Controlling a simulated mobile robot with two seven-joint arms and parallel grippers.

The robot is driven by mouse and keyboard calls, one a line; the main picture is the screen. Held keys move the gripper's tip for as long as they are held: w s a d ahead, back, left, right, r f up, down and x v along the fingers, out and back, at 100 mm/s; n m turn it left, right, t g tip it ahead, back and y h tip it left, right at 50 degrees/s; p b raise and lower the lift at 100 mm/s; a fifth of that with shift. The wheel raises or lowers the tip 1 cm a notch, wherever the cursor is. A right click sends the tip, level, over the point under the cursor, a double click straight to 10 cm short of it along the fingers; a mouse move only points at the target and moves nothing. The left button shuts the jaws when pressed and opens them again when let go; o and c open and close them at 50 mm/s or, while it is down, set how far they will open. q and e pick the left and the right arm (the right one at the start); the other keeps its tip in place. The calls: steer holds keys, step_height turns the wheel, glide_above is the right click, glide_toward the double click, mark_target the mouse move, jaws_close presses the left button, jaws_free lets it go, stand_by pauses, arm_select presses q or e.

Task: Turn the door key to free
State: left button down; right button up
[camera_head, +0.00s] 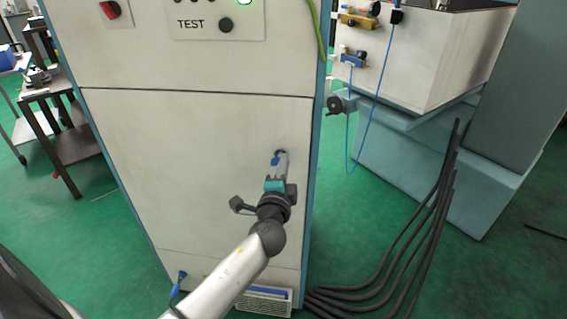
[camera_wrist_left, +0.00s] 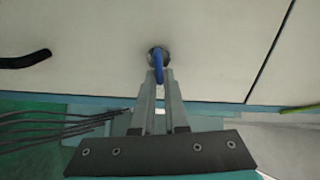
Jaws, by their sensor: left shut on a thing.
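The door key (camera_wrist_left: 158,64) has a blue bow and sits in a round dark lock (camera_wrist_left: 153,53) on the cabinet's pale door (camera_head: 190,170). In the head view the blue key (camera_head: 276,160) shows just at the tip of my left gripper (camera_head: 280,156). In the left wrist view the two fingers of my left gripper (camera_wrist_left: 160,78) are close together, with the key's bow between their tips. The gripper is shut on the key. The fingers cover part of the bow. My right gripper is in neither view.
A control panel marked TEST (camera_head: 217,20) is above the door, with a red switch (camera_head: 110,9) to its left. Thick black cables (camera_head: 400,240) run over the green floor at right. A dark trolley (camera_head: 60,130) stands at far left.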

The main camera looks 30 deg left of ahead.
arm_select(q)
steer(key=shift+f+m, duration=0.1)
steer(key=shift+m, duration=0.7)
steer(key=c, duration=0.9)
jaws_free()
steer(key=shift+c, duration=0.2)
steer(key=v, duration=1.5)
steer(key=shift+b, duration=0.45)
steer(key=shift+s+d+f, duration=0.1)
